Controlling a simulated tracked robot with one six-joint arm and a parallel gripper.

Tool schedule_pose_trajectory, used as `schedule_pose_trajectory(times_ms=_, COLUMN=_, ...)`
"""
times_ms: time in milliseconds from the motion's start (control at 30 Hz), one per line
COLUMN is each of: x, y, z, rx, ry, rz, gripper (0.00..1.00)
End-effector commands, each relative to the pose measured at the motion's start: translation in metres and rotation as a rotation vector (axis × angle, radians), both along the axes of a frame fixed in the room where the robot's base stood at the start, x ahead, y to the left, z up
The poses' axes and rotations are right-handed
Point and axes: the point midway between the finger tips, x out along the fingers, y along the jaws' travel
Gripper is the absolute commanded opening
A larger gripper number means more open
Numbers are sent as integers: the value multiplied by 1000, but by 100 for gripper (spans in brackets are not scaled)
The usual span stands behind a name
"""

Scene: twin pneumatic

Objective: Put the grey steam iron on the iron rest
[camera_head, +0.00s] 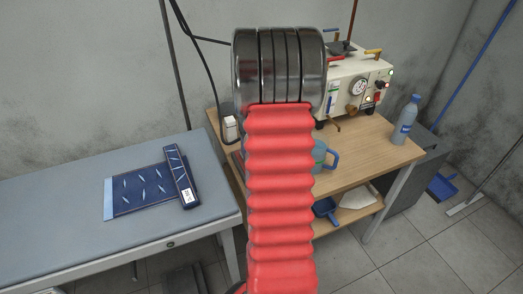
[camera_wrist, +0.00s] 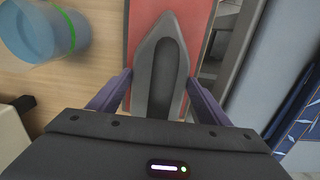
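The grey steam iron (camera_wrist: 160,60) shows in the wrist view from above, its pointed end toward the top of the picture. It is over a red flat surface (camera_wrist: 195,20), which may be the iron rest; I cannot tell whether it touches it. My gripper (camera_wrist: 160,84) has one finger at each side of the iron. The fingers lie close to its sides, but whether they press on it is unclear. In the head view my red arm sleeve and metal rings hide the iron and the gripper.
A wooden table (camera_head: 375,150) carries a white machine (camera_head: 352,88), a blue bottle (camera_head: 405,120) and a blue mug (camera_head: 319,153). A grey padded table (camera_head: 60,190) at left holds folded navy cloth (camera_head: 140,190). A small white box (camera_head: 230,128) stands beside my arm.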

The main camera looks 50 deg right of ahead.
Motion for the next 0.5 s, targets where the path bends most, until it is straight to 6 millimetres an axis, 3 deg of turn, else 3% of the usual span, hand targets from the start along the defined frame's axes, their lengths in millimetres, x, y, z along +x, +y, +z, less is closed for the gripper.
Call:
schedule_pose_trajectory(times_ms=267, x=0, y=0, z=0, rx=1, ry=1, rz=0, gripper=90)
schedule_pose_trajectory(times_ms=500, x=0, y=0, z=0, rx=0, ry=0, rz=0, gripper=90)
